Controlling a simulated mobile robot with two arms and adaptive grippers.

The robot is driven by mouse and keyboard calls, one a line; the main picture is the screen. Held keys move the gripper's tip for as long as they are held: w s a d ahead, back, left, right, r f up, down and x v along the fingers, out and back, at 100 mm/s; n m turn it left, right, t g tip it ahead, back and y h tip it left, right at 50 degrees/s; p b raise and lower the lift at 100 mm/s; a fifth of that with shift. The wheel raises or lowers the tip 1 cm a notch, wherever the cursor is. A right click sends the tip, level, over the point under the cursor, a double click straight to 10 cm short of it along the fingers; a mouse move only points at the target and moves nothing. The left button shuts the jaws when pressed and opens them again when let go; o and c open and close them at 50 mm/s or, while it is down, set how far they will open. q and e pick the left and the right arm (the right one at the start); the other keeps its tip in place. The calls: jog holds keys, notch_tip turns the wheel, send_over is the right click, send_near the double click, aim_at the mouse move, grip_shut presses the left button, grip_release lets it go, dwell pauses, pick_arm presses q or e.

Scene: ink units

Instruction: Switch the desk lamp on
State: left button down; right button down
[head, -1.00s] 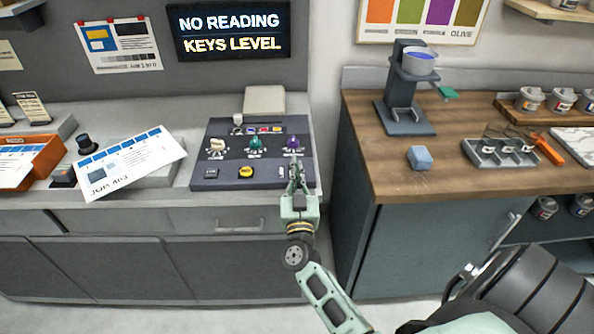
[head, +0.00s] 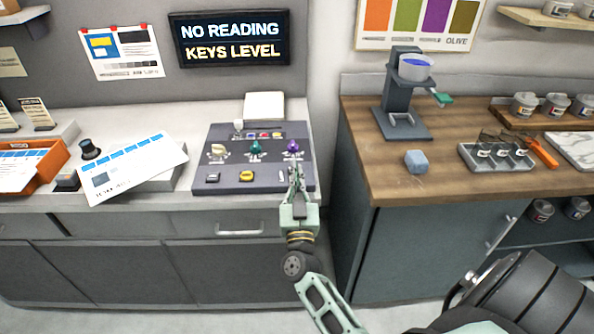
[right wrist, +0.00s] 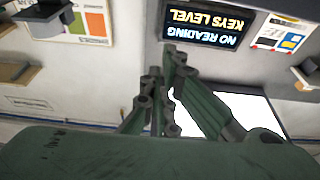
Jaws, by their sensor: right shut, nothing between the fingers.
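I cannot make out a desk lamp in either view. A dark control panel (head: 228,157) lies on the left counter in the head view, with a cream knob (head: 218,151), a teal knob (head: 255,148) and a purple knob (head: 292,146). Its front row has a dark button (head: 212,177), a yellow button (head: 246,175) and a small pale switch (head: 281,175). My right gripper (head: 296,172) is shut and empty at the panel's right front, beside the switch; contact cannot be told. Its fingers also show in the right wrist view (right wrist: 165,75). My left gripper is not in view.
A lit sign (head: 230,40) reads "NO READING KEYS LEVEL". A tilted white card (head: 135,168) and an orange tray (head: 50,165) are left of the panel. A wooden counter (head: 465,185) on the right holds a stand (head: 399,100), a blue block (head: 416,161) and a grey tray (head: 495,157).

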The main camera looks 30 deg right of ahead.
jog(key=f+b+v, duration=0.1)
jog(key=b+v, duration=0.1)
jog(key=v, duration=0.5)
jog(key=shift+f, duration=0.5)
jog(key=shift+s, duration=0.1)
